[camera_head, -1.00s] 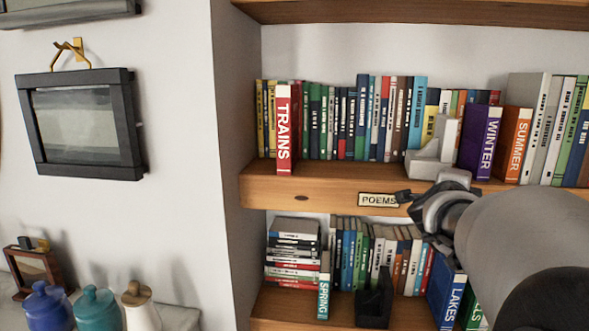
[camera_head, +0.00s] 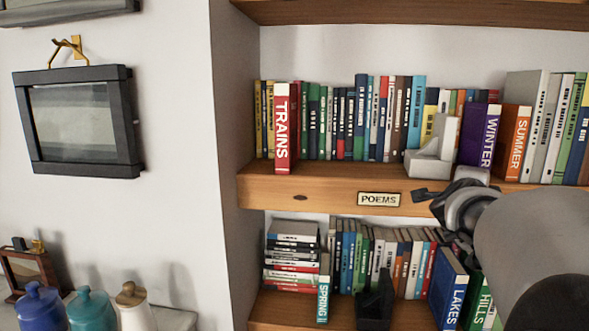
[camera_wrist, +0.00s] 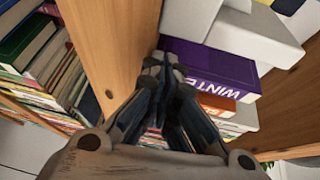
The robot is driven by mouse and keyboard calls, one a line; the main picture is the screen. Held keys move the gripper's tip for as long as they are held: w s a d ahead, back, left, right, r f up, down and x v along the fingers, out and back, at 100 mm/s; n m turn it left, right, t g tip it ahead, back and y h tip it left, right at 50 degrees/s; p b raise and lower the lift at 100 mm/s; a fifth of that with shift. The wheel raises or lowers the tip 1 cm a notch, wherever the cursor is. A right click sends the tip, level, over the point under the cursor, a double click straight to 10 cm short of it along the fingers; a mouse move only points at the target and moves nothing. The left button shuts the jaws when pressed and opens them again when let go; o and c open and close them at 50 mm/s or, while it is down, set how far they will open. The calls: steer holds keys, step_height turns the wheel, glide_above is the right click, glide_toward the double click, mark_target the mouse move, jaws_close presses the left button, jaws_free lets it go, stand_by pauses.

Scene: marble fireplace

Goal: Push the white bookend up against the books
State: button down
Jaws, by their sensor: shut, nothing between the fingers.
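The white bookend (camera_head: 432,152) stands upright on the upper shelf, in front of the row of books. The purple WINTER book (camera_head: 480,137) is just to its right. In the wrist view the bookend (camera_wrist: 255,35) is at the top right, beside the WINTER book (camera_wrist: 215,68). My gripper (camera_head: 425,196) is in front of the upper shelf's front edge, below the bookend and right of the POEMS label; my arm partly hides it. In the wrist view my gripper (camera_wrist: 160,65) is shut and empty, its tips close to the shelf edge and the WINTER book; contact is unclear.
The upper shelf (camera_head: 330,188) also holds the red TRAINS book (camera_head: 285,128), a row of books (camera_head: 340,122) and the orange SUMMER book (camera_head: 514,143). Bare shelf lies between TRAINS and the bookend. Below are more books, including LAKES (camera_head: 448,288), and a black object (camera_head: 375,300).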

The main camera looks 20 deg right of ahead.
mark_target(500, 184)
steer(key=shift+s+d+f+b, duration=0.1)
steer(key=shift+s+d+b, duration=0.5)
steer(key=shift+d+b, duration=0.25)
steer(key=shift+s+d, duration=0.1)
steer(key=shift+d, duration=0.15)
steer(key=shift+s+d+f+b, duration=0.15)
steer(key=shift+s+d+b, duration=0.3)
steer(key=shift+d+b, duration=0.35)
steer(key=shift+s+d+b, duration=0.15)
steer(key=shift+b, duration=0.15)
steer(key=shift+s+d+b, duration=0.45)
steer(key=shift+d+b, duration=0.25)
steer(key=shift+w+a+f+p, duration=0.1)
steer(key=shift+w+a+p, duration=0.35)
steer(key=shift+a+p, duration=0.3)
steer(key=shift+w+a+f+p, duration=0.1)
steer(key=shift+w+a+p, duration=0.35)
steer(key=shift+a+p, duration=0.25)
